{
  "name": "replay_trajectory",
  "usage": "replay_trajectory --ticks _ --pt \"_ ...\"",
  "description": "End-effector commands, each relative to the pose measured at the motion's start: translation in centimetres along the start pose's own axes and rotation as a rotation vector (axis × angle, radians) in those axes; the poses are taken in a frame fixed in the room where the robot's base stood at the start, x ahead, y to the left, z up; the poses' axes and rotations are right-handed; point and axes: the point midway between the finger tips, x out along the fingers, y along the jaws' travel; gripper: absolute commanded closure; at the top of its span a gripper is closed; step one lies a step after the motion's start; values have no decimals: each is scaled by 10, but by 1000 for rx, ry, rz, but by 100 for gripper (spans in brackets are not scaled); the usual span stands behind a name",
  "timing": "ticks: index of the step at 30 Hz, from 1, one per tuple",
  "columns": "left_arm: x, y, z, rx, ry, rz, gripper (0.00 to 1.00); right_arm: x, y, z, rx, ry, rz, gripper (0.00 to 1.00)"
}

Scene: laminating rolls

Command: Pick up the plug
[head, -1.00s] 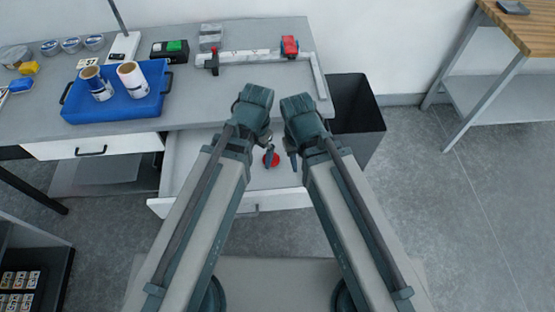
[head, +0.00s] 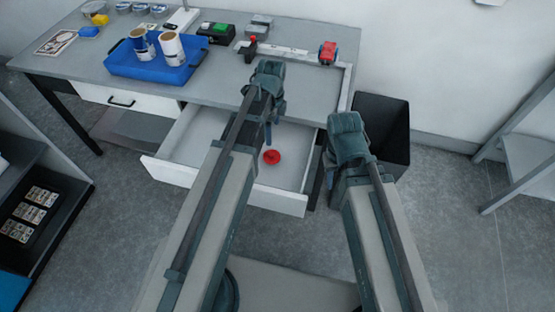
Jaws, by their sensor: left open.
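A small round red plug (head: 271,157) lies on the floor of the open drawer (head: 205,130) under the worktop. My left gripper (head: 268,138) points down into the drawer, just beyond the plug in the head view. It is open and holds nothing that I can see; its fingers are partly hidden by my wrist. Whether it touches the plug cannot be told.
A blue tray (head: 120,68) with two rolls stands on the worktop (head: 215,85). A black bin (head: 385,120) stands right of the table. A dark shelf with cards (head: 30,215) is at the left.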

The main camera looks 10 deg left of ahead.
Motion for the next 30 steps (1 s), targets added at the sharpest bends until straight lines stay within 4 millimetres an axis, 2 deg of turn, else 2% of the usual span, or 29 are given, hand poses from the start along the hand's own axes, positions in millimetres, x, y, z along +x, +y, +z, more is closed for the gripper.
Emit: replay_trajectory --ticks 8,24,30 --pt "11 0 0 1 0 0 0 11 -1 -1 0 0 0 65" --pt "83 0 0 0 0 0 0 83 -8 -5 -1 0 0 65" --pt "87 1 0 -1 0 0 0 86 -8 -5 -1 0 0 65"
